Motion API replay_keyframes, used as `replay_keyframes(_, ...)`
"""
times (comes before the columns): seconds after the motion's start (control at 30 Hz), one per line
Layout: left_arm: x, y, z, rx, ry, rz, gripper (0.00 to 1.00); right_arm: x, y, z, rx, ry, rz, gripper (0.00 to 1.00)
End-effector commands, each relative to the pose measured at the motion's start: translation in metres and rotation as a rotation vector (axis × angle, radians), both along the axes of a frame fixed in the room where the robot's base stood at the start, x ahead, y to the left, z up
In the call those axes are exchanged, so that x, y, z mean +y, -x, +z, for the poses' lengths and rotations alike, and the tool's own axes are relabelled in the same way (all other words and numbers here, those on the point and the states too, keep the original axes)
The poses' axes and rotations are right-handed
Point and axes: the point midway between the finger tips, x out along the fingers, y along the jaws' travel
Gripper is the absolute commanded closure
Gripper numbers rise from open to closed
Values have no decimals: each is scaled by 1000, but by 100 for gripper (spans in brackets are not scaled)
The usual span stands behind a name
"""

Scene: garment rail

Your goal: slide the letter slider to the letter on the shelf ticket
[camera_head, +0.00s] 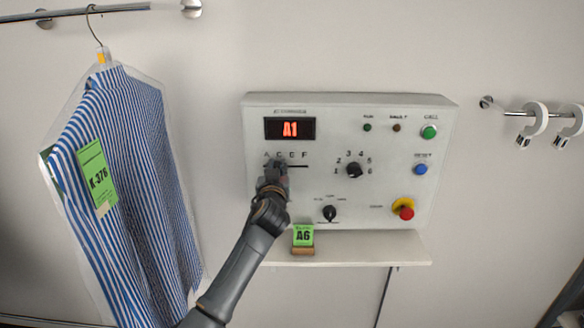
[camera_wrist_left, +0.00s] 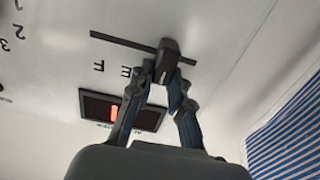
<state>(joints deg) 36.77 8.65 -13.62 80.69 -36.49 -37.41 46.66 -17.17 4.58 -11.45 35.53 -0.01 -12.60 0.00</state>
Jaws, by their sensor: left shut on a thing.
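My left gripper (camera_head: 279,169) is at the letter slider on the white control panel. In the left wrist view the gripper (camera_wrist_left: 164,78) is shut on the dark slider knob (camera_wrist_left: 170,54), which sits on a thin black slot. The letters E and F show beside the knob there; the gripper hides part of the letter row (camera_head: 293,154) in the head view. The green shelf ticket (camera_head: 303,235) reads A6 and stands on the shelf (camera_head: 370,248) below the panel. My right gripper is not in view.
A number dial (camera_head: 354,170), a lower black knob (camera_head: 329,213), a green button (camera_head: 429,132), a blue button (camera_head: 420,169) and a red stop button (camera_head: 406,211) are on the panel. A bagged striped shirt (camera_head: 140,190) hangs at left. Hooks (camera_head: 535,120) hang on a rail at right.

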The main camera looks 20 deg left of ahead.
Motion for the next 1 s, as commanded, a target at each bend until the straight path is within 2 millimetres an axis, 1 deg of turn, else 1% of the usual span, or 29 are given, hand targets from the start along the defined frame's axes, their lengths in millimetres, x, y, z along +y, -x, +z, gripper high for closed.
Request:
replay_keyframes(0.03,13,3,0,3,-2,7,100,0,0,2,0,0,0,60)
replay_keyframes(0.13,25,7,0,4,-2,6,100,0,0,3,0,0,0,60)
replay_keyframes(0.23,30,8,0,2,-4,6,100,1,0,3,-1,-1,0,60)
replay_keyframes(0.47,31,8,0,2,-5,7,100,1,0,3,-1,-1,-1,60)
replay_keyframes(0.5,31,8,0,3,-4,7,78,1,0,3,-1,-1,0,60)
replay_keyframes(0.6,30,8,0,2,-5,7,58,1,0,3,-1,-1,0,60)
replay_keyframes(0.87,28,8,0,1,-3,3,58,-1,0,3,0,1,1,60)
replay_keyframes(1.0,26,13,-1,2,-3,2,58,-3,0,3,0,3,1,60)
